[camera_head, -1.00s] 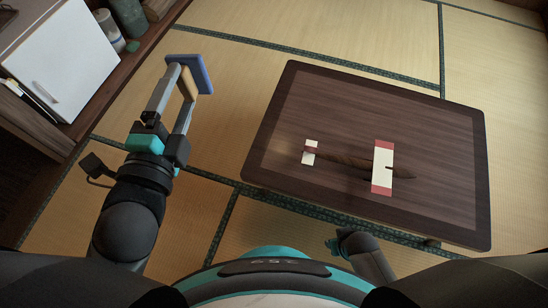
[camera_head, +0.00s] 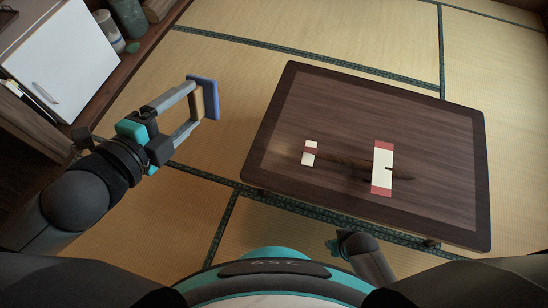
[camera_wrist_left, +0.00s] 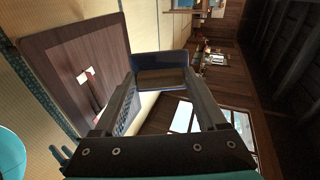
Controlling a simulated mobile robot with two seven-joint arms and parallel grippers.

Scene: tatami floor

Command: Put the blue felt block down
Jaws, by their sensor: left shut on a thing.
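The blue felt block (camera_head: 209,98) is a flat blue slab with a tan part on the near side. My left gripper (camera_head: 196,104) is shut on it by the tan part and holds it to the left of the low table. In the left wrist view the block (camera_wrist_left: 160,58) sits across the ends of my left gripper's fingers (camera_wrist_left: 160,82). A small teal and grey part, apparently of my right arm, shows at the table's near edge; its fingers cannot be made out.
The low dark wooden table (camera_head: 300,95) carries a brown stick-like thing (camera_head: 345,162), a small white and red piece (camera_head: 310,152) and a larger one (camera_head: 382,168). Its far and left parts are bare. A white cabinet (camera_head: 65,65) stands at far left. Tatami floor lies open between.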

